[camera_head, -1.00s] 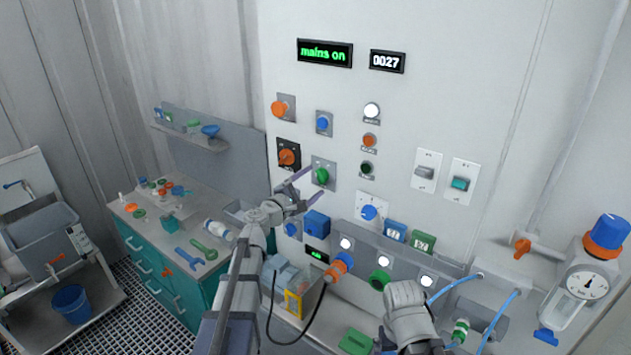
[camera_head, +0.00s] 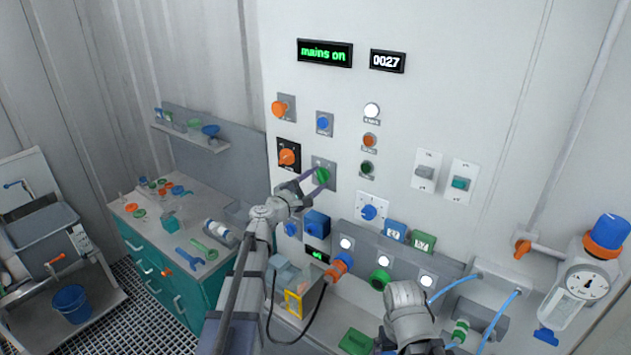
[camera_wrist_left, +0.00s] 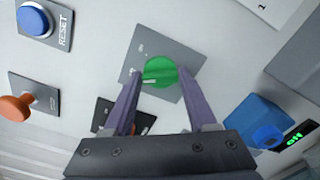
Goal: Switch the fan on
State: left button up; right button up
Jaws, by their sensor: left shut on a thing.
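The wall panel carries a green rotary knob (camera_head: 322,175) on a grey square plate, below the "mains on" display. In the left wrist view the green knob (camera_wrist_left: 160,72) sits between the purple fingers, with a pale pointer mark on its left side. My left gripper (camera_head: 314,180) is at the panel, shut on this knob. It also shows in the left wrist view (camera_wrist_left: 160,88). Which switch belongs to the fan cannot be read. My right arm shows at the bottom right, but its fingers are not visible.
An orange knob (camera_head: 287,156) on a black plate is close above left of the green knob. A blue button (camera_head: 323,123) is above and a blue box (camera_head: 317,223) below. White plates with a grey rocker (camera_head: 425,171) and a teal rocker (camera_head: 461,183) are to the right.

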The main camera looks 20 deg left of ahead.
pick_arm(q)
jog(key=c, duration=0.3)
jog(key=shift+m, duration=0.3)
jog(key=m, duration=0.5)
jog(key=shift+f+m, duration=0.1)
jog(key=shift+m, duration=3.1)
jog(key=o, duration=1.3)
jog(key=shift+o, duration=0.2)
